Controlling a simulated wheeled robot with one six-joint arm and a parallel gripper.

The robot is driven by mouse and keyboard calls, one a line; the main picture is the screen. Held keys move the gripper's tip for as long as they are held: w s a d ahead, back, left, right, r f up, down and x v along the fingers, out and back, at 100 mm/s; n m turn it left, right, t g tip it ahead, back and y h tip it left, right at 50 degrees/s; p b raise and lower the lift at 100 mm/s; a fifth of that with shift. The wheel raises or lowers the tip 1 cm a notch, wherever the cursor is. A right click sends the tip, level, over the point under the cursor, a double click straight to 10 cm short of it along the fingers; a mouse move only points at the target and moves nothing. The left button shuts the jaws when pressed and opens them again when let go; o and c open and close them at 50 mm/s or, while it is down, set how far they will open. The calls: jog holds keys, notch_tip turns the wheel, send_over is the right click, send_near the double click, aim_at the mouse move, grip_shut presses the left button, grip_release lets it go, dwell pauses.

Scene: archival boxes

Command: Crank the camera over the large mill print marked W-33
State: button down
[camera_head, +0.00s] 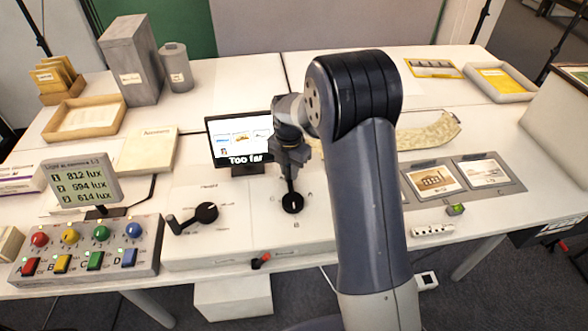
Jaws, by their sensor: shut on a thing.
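My gripper (290,175) points down over the white control panel (240,245), shut on the upright stem of a round black dial (292,204). The fingertips are small and partly hidden by the wrist. A black crank (206,212) with a handle (173,222) stands to the left, apart from my gripper. A small monitor (240,140) behind shows several little pictures and the words "Too far". Mill-like prints lie in a grey holder at right, one with a brown building (434,180) and a paler one (483,173). No W-33 mark is readable.
A lux meter display (82,183) and a box of coloured buttons (90,250) stand at left. A red-tipped lever (261,260) is on the panel's front.

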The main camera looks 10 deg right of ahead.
jog(key=shift+s+a+f, duration=0.2)
jog(key=shift+s+f, duration=0.1)
jog(key=shift+f, duration=0.25)
jog(key=c, duration=1.3)
grip_release()
jog(key=shift+w+r, duration=0.15)
jog(key=shift+r, duration=0.1)
jog(key=r, duration=1.1)
jog(key=shift+w+a+r, duration=0.1)
jog(key=shift+w+r, duration=0.1)
jog(key=shift+f, duration=0.15)
notch_tip(320, 180, down, 11)
jog(key=shift+s+f, duration=0.1)
jog(key=shift+f, duration=0.05)
jog(key=shift+d, duration=0.35)
